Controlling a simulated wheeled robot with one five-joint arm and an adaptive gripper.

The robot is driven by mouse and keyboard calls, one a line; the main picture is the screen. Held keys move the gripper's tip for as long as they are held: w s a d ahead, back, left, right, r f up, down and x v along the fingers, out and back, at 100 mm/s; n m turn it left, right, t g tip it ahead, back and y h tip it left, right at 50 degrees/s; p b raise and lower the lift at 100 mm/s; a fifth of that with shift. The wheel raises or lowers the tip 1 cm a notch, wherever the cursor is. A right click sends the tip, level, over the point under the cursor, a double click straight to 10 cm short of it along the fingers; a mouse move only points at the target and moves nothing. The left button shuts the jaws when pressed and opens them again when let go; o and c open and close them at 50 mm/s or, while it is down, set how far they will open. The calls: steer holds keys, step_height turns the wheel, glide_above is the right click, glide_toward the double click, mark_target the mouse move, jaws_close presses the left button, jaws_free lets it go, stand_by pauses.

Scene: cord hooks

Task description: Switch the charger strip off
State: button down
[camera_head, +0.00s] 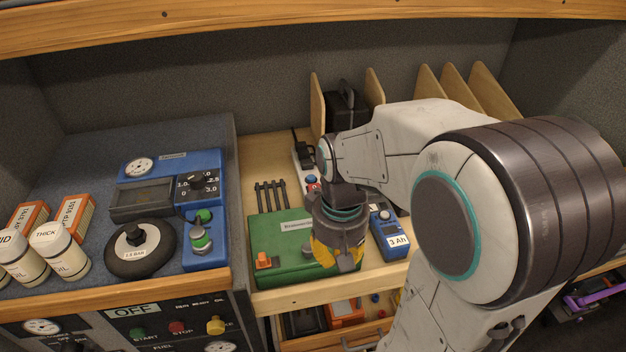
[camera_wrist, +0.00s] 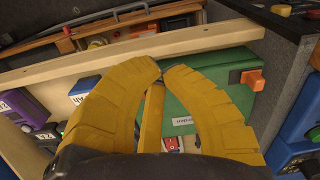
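The charger strip (camera_head: 298,165) is a white bar on the wooden shelf, with a black plug at its far end. A red switch (camera_head: 313,187) and a blue part show near its front end, beside my arm. My arm hides part of the strip. In the wrist view a small red and white piece (camera_wrist: 172,144), perhaps the strip's end, shows between my fingers. My gripper (camera_head: 337,262) points down over the right part of the green case. In the wrist view my gripper's yellow fingers (camera_wrist: 161,70) bow outward and their tips meet, with nothing seen held.
The green case (camera_head: 275,235) with an orange latch lies left of my gripper. A blue 3 Ah battery (camera_head: 390,238) stands right of it. Wooden dividers (camera_head: 455,85) and a black charger (camera_head: 345,105) stand behind. A blue gauge unit (camera_head: 170,180) is left.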

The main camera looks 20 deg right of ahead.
steer(key=w+d+f, duration=0.1)
steer(key=w, duration=0.3)
steer(key=w+d+f, duration=0.1)
steer(key=w, duration=0.3)
steer(key=w+d+f, duration=0.1)
steer(key=w+d, duration=0.1)
steer(key=w, duration=0.3)
steer(key=shift+d, duration=0.1)
steer(key=w+d+n, duration=0.2)
steer(key=w+d, duration=0.1)
steer(key=w, duration=0.5)
step_height(320, 180, up, 8)
steer(key=n+t, duration=0.2)
steer(key=n, duration=0.6)
glide_above(313, 184)
steer(key=shift+s+a+r+n, duration=0.1)
steer(key=shift+s+n, duration=0.3)
steer(key=shift+n, duration=0.8)
steer(key=shift+s+a+r+n, duration=0.1)
steer(key=shift+s+n, duration=0.25)
steer(key=shift+n, duration=0.85)
steer(key=shift+s+a+r+n, duration=0.1)
steer(key=shift+s+n, duration=0.3)
steer(key=shift+n, duration=0.8)
steer(key=f, duration=0.4)
steer(key=w+f+p, duration=0.1)
steer(key=f, duration=0.4)
steer(key=w+f, duration=0.1)
steer(key=f, duration=0.4)
steer(key=shift+d, duration=0.2)
